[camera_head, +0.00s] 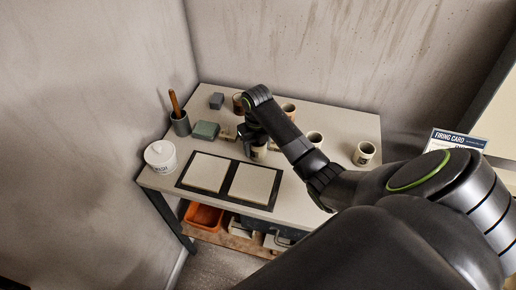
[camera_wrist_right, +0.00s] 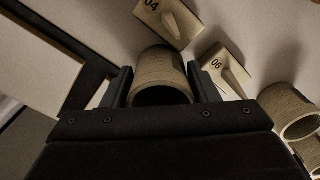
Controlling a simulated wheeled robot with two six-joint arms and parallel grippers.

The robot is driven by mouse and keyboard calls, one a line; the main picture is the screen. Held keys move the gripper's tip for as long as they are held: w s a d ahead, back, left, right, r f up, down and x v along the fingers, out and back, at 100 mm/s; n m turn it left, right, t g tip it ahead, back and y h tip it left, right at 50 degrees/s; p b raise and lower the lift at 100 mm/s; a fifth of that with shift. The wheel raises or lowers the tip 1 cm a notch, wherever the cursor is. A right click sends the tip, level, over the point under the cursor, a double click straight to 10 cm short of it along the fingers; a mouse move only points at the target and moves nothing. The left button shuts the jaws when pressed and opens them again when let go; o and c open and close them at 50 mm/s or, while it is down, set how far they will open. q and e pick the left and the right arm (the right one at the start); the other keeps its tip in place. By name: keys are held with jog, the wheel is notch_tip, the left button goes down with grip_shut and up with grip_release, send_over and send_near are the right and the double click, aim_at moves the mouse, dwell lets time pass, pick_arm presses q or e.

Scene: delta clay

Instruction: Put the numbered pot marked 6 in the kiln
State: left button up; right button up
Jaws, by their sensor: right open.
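My right gripper (camera_head: 252,140) is low over the table. In the right wrist view its open fingers (camera_wrist_right: 160,88) stand on either side of a tan ribbed pot (camera_wrist_right: 160,70). The same pot (camera_head: 259,153) shows partly below the gripper in the head view. No number is readable on it. A tag marked 06 (camera_wrist_right: 228,70) lies beside the right finger, and a tag marked 04 (camera_wrist_right: 168,20) lies beyond the pot. No kiln can be made out. My left gripper is not in view.
Other pots stand at the back (camera_head: 288,110), right of the gripper (camera_head: 314,137) and far right (camera_head: 364,153). Two pale tiles on a dark board (camera_head: 228,198) lie in front. A firing card (camera_head: 455,141) is at right.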

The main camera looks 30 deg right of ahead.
jog(key=c, duration=0.7)
